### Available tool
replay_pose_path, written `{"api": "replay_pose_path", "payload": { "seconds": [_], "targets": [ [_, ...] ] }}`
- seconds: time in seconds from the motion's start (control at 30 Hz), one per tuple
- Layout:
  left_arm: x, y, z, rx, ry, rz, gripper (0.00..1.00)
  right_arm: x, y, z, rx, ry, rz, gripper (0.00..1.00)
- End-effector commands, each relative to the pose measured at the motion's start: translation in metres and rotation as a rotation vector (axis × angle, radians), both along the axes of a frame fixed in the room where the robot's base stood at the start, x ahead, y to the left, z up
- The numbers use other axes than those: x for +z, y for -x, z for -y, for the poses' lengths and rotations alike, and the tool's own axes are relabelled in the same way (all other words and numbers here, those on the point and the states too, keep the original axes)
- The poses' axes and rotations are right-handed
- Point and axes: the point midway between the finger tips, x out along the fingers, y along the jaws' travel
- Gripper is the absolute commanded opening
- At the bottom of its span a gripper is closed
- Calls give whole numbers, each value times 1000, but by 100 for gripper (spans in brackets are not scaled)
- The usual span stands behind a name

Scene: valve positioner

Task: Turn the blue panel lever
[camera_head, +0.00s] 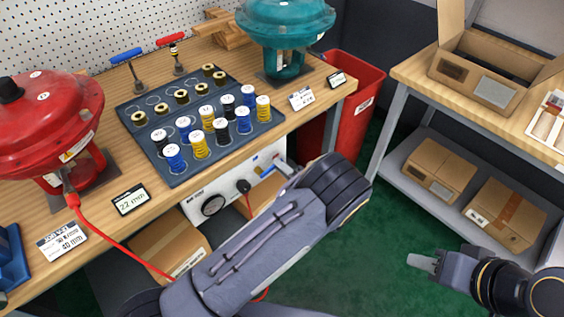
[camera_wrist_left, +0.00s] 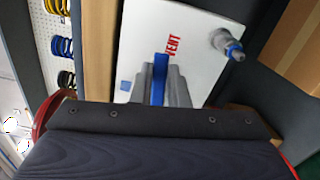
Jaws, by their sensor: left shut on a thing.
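The blue panel lever (camera_wrist_left: 160,68) shows in the left wrist view in front of a white panel (camera_wrist_left: 135,40) with red VENT lettering. My left gripper (camera_wrist_left: 160,88) is shut on it, with a grey finger on each side. My right gripper (camera_head: 421,262) is at the lower right, over the floor, away from the panel. Its fingers show too small to tell their opening.
A grey fitting with a blue ring (camera_wrist_left: 232,48) sticks out beside the lever. A red hose (camera_head: 120,240) runs below the bench. A red bin (camera_head: 350,105) stands at the bench end. Green floor (camera_head: 385,225) is open between benches.

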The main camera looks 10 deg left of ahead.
Motion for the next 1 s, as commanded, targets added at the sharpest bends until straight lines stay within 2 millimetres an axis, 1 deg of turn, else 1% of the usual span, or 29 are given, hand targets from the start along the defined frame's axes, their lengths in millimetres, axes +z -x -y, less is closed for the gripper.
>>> {"api": "replay_pose_path", "payload": {
  "seconds": [0.2,0.4,0.9,0.93,1.0],
  "targets": [
    [-8,2,0,2,-65,-92,0,4,0,0,0,0,0,36],
    [-11,2,-1,2,-98,-136,0,5,0,0,0,0,0,36],
    [-13,3,-1,1,-109,-152,0,5,0,0,0,0,0,36],
    [-13,3,-1,1,-109,-152,16,5,0,0,0,0,0,36],
    [-13,3,-1,0,-110,-151,25,5,0,0,0,0,0,36]
  ]
}}
